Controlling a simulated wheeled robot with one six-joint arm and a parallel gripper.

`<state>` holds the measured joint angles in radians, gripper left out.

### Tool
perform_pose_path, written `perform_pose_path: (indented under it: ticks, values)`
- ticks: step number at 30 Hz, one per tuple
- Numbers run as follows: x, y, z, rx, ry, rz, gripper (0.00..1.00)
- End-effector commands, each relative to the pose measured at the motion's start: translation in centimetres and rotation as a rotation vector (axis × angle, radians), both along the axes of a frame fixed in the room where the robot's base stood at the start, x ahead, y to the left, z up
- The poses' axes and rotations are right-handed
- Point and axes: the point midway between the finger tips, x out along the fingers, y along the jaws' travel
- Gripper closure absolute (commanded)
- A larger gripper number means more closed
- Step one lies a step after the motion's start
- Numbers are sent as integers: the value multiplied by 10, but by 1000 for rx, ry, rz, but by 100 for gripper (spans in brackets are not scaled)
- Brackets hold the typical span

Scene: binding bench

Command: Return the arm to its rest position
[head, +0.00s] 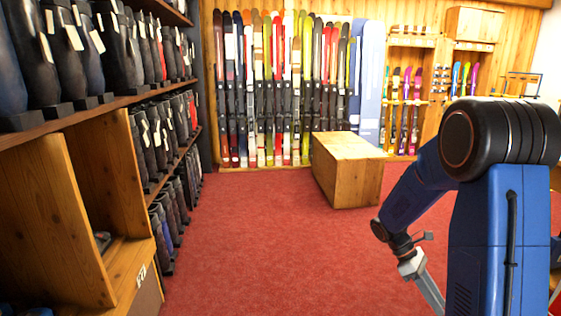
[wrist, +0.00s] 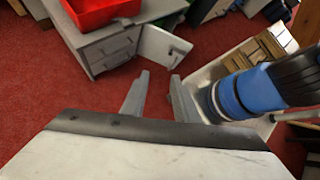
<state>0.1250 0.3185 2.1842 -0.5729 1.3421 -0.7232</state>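My blue and black arm (head: 420,185) is bent at the right side of the head view, with its forearm hanging down and to the left. My gripper (head: 432,292) hangs low at the end of it, pointing downward over the red carpet, partly behind my own blue link. In the wrist view my gripper (wrist: 160,76) shows two grey fingers standing apart with a clear gap. Nothing is between them; red floor shows through the gap.
A wooden box bench (head: 345,180) stands on open red carpet (head: 250,240). Boot shelves (head: 110,105) line the left; skis (head: 285,95) stand at the back. The wrist view shows a grey drawer cabinet (wrist: 105,50) with a red bin (wrist: 100,12), and a pale-rimmed container holding wooden pieces (wrist: 262,48).

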Motion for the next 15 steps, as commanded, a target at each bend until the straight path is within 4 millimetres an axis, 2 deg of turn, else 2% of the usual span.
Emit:
perform_pose_path:
  ticks: [3, 15]
  values:
    - [-10, 14, 20, -3, -99, -44, 73]
    - [-47, 59, 73, 16, -415, -214, 73]
